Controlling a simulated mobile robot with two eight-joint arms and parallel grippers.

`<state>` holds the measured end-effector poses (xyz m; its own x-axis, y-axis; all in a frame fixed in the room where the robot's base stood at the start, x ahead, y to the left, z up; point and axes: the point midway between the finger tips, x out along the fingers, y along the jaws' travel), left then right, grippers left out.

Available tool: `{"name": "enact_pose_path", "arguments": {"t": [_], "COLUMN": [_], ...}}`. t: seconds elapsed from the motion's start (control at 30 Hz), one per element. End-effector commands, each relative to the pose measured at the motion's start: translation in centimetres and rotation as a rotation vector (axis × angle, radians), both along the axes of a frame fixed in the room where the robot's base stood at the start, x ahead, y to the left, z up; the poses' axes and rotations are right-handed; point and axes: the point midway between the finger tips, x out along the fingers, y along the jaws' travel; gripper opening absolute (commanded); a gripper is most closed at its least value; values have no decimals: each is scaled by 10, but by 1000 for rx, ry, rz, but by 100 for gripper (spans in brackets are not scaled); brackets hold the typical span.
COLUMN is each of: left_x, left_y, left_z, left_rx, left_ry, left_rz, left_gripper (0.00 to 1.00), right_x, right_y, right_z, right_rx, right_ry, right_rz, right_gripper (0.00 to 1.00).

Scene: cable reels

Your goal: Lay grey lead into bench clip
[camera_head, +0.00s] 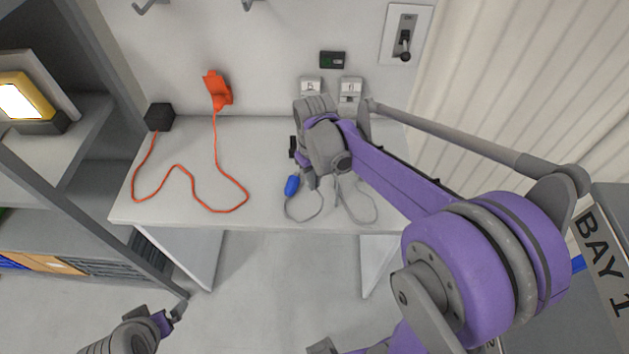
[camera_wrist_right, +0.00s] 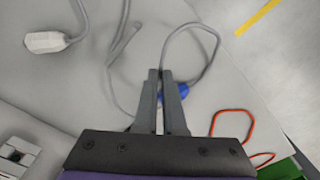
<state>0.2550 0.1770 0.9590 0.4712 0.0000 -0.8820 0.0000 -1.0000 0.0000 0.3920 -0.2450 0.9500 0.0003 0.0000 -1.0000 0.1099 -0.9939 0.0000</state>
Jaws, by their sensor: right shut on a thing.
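The grey lead (camera_head: 319,205) lies in loops on the bench and shows in the right wrist view (camera_wrist_right: 213,45). A blue plug (camera_head: 292,186) is near it; in the right wrist view the blue plug (camera_wrist_right: 184,90) is partly hidden behind my fingers. My right gripper (camera_head: 312,183) is low over the bench. In the wrist view its fingertips (camera_wrist_right: 160,72) are together on the grey lead. My left gripper (camera_head: 173,317) is at the lower left, away from the bench; its jaw opening is unclear. I cannot make out the bench clip; my right arm hides part of the bench.
An orange cable (camera_head: 178,166) runs over the left of the bench (camera_head: 180,218) from a black box (camera_head: 159,116) to an orange plug (camera_head: 217,90) on the wall. A white plug (camera_wrist_right: 45,42) shows in the wrist view. Two wall sockets (camera_head: 311,86) stand behind my right arm.

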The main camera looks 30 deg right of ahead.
Motion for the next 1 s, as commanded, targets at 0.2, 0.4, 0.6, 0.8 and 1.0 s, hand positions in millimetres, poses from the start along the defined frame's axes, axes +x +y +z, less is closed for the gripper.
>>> {"name": "enact_pose_path", "arguments": {"t": [0.2,0.4,0.6,0.8,1.0], "left_x": [-1,-1,-1,-1,-1], "left_y": [0,0,0,0,0], "left_z": [-1,-2,-2,-2,-1], "left_rx": [0,0,0,0,0], "left_ry": [1,1,2,1,1], "left_rz": [0,0,0,0,0], "left_gripper": [100,100,100,100,100], "right_x": [0,11,27,44,59], "right_y": [0,0,0,-1,-1], "right_z": [-1,-1,-1,-1,-1], "right_rx": [0,0,0,0,0], "right_ry": [1,1,1,1,1], "right_rz": [0,25,62,99,135], "right_gripper": [0,0,0,0,0]}}
